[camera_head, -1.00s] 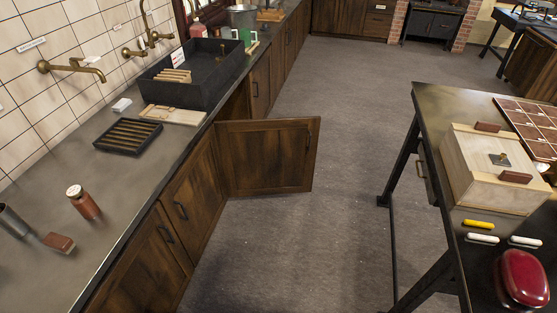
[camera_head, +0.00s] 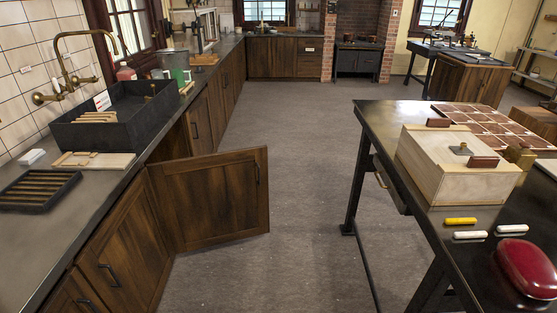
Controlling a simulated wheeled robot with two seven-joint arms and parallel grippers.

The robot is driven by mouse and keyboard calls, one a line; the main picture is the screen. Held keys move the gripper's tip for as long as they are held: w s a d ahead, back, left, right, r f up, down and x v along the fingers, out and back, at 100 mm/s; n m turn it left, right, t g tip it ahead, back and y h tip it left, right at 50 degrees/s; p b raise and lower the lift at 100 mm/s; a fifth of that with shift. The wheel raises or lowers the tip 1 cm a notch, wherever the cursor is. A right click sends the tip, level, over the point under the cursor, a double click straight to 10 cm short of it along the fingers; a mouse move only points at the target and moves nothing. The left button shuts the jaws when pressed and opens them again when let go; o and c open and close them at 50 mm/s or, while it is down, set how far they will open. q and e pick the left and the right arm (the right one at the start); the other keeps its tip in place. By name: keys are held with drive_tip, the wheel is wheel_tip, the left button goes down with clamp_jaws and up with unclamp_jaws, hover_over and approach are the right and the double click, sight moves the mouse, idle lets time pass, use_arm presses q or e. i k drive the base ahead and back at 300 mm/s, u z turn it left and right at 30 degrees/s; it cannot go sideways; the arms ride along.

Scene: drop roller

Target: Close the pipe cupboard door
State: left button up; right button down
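The pipe cupboard door (camera_head: 212,198) is a dark brown wooden panel below the left counter, under the black sink (camera_head: 118,118). It stands wide open, sticking out to the right into the aisle. Neither of my grippers shows in the head view.
The grey floor (camera_head: 300,130) of the aisle is clear ahead and right of the door. A dark work table (camera_head: 376,118) stands on the right, bearing a wooden box (camera_head: 455,170), chalks and a red case (camera_head: 526,268). The left counter (camera_head: 60,235) carries a slatted black tray (camera_head: 38,190).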

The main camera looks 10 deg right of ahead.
sight(205, 201)
drive_tip(key=z, duration=0.3)
drive_tip(key=i, duration=1.8)
drive_tip(key=u, duration=0.4)
